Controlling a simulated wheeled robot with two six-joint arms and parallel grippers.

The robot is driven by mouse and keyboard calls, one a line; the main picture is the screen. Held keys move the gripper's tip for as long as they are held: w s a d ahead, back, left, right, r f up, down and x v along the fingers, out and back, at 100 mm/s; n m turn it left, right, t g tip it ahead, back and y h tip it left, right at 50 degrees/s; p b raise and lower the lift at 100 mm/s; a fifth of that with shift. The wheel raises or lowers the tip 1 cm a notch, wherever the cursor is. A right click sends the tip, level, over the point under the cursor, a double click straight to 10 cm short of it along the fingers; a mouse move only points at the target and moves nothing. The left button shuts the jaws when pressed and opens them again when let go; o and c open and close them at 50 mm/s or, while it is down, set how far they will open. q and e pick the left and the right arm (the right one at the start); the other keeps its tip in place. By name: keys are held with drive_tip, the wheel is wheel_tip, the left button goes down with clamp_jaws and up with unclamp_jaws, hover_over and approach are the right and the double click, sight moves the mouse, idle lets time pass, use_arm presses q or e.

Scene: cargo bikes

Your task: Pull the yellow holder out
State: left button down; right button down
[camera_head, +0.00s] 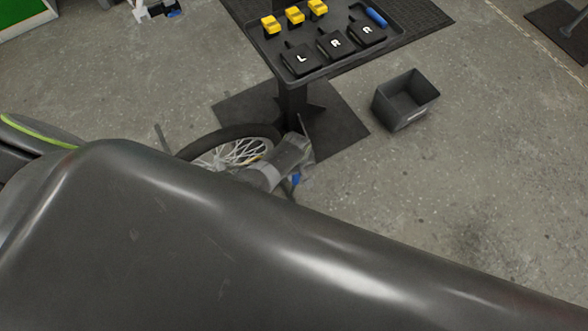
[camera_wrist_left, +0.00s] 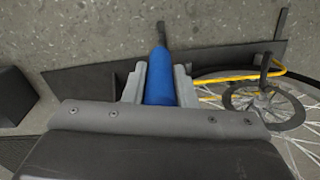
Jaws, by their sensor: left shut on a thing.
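My left gripper (camera_head: 298,160) is beside the spoked wheel (camera_head: 225,150), beyond the large dark body. In the left wrist view my left gripper (camera_wrist_left: 159,84) is shut on a blue-handled tool (camera_wrist_left: 158,75), whose dark shaft points up in the picture. A bit of the tool's blue handle (camera_head: 296,180) shows in the head view. A yellow curved piece (camera_wrist_left: 270,63) shows by the wheel hub and disc. Three yellow blocks (camera_head: 294,15) stand on the black tray. I cannot tell which yellow part is the holder. My right gripper is not in view.
A large dark grey smooth body (camera_head: 170,240) fills the foreground. The black tray (camera_head: 398,28) on a stand holds several black boxes and a blue item (camera_head: 376,17). An empty dark bin (camera_head: 405,100) stands on the floor.

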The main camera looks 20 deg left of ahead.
use_arm(q)
drive_tip(key=shift+s+d, duration=0.3)
drive_tip(key=shift+d, duration=0.05)
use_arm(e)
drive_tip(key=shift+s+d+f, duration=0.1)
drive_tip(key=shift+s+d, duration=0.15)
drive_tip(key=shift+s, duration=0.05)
use_arm(q)
drive_tip(key=c, duration=1.2)
unclamp_jaws()
drive_tip(key=shift+o, duration=0.2)
drive_tip(key=shift+w+r, duration=0.1)
drive_tip(key=shift+r, duration=0.15)
wheel_tip(320, 180, up, 3)
drive_tip(key=shift+r+p, duration=0.1)
drive_tip(key=shift+p, duration=1.15)
wheel_tip(320, 180, up, 14)
drive_tip(key=p, duration=0.5)
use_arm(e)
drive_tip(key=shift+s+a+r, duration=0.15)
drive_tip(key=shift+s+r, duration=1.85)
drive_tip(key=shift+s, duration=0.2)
